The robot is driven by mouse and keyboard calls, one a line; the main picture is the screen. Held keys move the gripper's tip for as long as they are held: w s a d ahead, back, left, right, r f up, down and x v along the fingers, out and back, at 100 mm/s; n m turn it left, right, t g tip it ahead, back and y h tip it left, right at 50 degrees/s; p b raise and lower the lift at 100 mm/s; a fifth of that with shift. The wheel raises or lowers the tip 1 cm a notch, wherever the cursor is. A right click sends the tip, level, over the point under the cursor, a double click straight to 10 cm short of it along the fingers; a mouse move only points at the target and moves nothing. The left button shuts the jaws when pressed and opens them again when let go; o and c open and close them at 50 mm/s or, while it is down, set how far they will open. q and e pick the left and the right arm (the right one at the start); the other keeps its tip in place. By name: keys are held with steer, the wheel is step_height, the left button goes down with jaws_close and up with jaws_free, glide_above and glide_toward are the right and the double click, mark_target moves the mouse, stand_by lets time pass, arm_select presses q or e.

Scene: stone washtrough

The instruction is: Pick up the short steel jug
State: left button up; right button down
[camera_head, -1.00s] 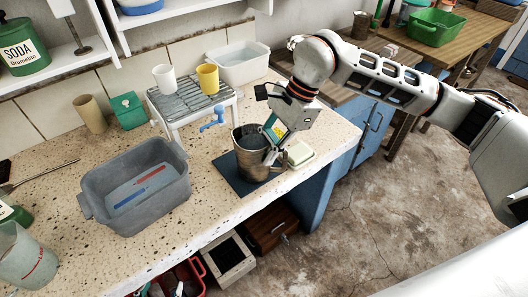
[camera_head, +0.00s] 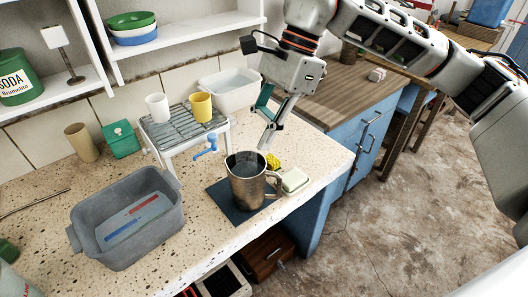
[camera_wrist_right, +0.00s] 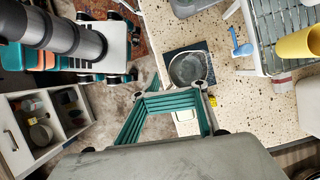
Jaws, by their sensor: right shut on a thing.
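The short steel jug (camera_head: 244,186) stands upright over the dark mat (camera_head: 217,197), its handle to the right. I cannot tell whether its base touches the mat. My right gripper (camera_head: 266,146) comes down from above and behind, with its fingertips at the far right of the rim. It is shut on the jug, though the contact is partly hidden. In the right wrist view the jug's round mouth (camera_wrist_right: 187,69) lies just beyond the teal fingers (camera_wrist_right: 172,101). My left gripper is out of view.
A yellow block (camera_head: 273,161) and a pale soap dish (camera_head: 295,181) sit close right of the jug. A grey tub (camera_head: 128,217) is at left; the counter's front edge is near.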

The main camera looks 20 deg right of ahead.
steer(key=shift+r, duration=0.6)
steer(key=c, duration=0.6)
jaws_free()
